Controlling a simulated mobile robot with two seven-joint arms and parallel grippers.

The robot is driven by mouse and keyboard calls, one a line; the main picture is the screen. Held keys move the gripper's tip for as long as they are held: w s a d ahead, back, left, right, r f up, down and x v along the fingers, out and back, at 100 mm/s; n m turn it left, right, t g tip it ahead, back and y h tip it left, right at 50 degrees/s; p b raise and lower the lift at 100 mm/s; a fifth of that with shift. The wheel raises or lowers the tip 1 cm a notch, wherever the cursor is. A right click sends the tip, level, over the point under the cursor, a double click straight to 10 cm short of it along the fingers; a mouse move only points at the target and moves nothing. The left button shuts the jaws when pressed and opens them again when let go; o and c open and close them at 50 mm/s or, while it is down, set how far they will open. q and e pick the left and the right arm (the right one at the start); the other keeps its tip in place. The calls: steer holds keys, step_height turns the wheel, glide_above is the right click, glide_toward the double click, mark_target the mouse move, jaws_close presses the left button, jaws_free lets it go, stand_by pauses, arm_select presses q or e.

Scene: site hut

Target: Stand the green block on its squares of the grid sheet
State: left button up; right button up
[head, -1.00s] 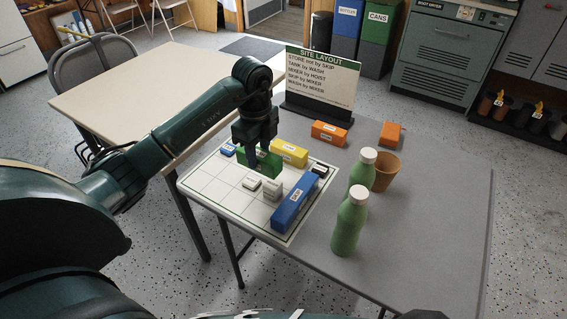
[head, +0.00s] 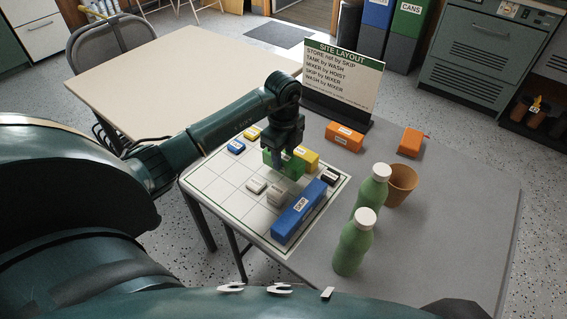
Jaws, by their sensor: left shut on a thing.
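The green block (head: 294,169) is held in my left gripper (head: 281,158), whose fingers are shut on it. It is over the far part of the white grid sheet (head: 217,181), just left of the long yellow block (head: 308,159). The fingers hide part of the block, and I cannot tell whether its underside touches the sheet. My right gripper is not in view.
The site layout sign (head: 341,78) stands behind the sheet. Two orange blocks (head: 343,138) (head: 411,142), a brown cup (head: 401,186) and two green bottles (head: 374,191) (head: 353,245) stand on the grey table (head: 455,215). The table's right part is clear.

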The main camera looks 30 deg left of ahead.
mark_target(283, 156)
arm_select(q)
step_height(283, 156, down, 3)
steer(key=shift+f, duration=0.15)
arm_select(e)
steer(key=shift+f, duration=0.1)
arm_select(q)
steer(key=shift+f, duration=0.15)
steer(key=o, duration=1.1)
steer(key=shift+c, duration=0.2)
